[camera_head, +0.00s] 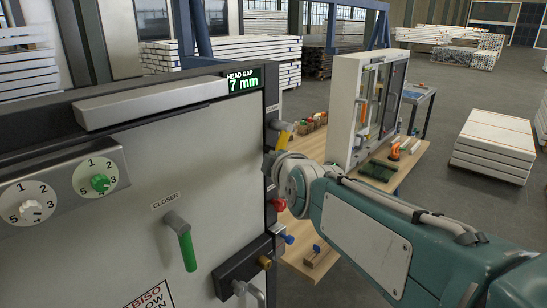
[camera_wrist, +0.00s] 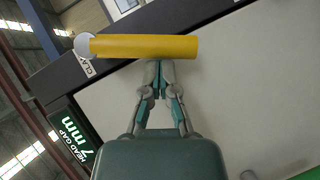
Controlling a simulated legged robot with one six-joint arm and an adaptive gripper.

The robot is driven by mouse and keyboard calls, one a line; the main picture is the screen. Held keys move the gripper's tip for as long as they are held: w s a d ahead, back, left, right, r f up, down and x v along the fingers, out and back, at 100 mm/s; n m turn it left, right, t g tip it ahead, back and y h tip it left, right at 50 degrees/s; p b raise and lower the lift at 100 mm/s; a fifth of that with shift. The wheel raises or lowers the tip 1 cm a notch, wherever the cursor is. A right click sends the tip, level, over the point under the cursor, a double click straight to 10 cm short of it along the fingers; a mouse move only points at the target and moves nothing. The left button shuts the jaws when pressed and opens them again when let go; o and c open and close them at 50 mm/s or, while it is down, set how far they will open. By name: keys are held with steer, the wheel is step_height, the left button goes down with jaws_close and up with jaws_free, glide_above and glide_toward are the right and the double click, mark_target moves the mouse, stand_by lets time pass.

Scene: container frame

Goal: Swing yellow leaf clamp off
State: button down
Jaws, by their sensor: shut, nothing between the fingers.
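The yellow leaf clamp (camera_head: 284,140) is a short yellow bar at the right edge of the grey machine front, below the display. In the wrist view the yellow bar (camera_wrist: 145,47) lies nearly level across the upper middle, with a round grey end at its left. My gripper (camera_wrist: 158,88) is shut and empty, its fingertips just under the bar's middle in that view. I cannot tell whether they touch it. In the head view my arm's wrist is just below the clamp and the fingers are not clearly visible.
The machine front (camera_head: 140,160) carries a display reading 7 mm (camera_head: 244,82), a green lever (camera_head: 182,243), dials and a long grey bar. A red knob (camera_head: 279,205) and blue knob (camera_head: 288,239) sit near my wrist. A wooden bench (camera_head: 406,168) with a frame stands behind.

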steer(key=shift+f, duration=0.15)
steer(key=w+d+n+t, duration=0.1)
steer(key=w+f+n+t, duration=0.1)
steer(key=shift+d+f+n, duration=0.3)
steer(key=shift+d+n, duration=0.05)
steer(key=shift+n, duration=0.05)
stand_by(0.6)
steer(key=shift+d, duration=0.1)
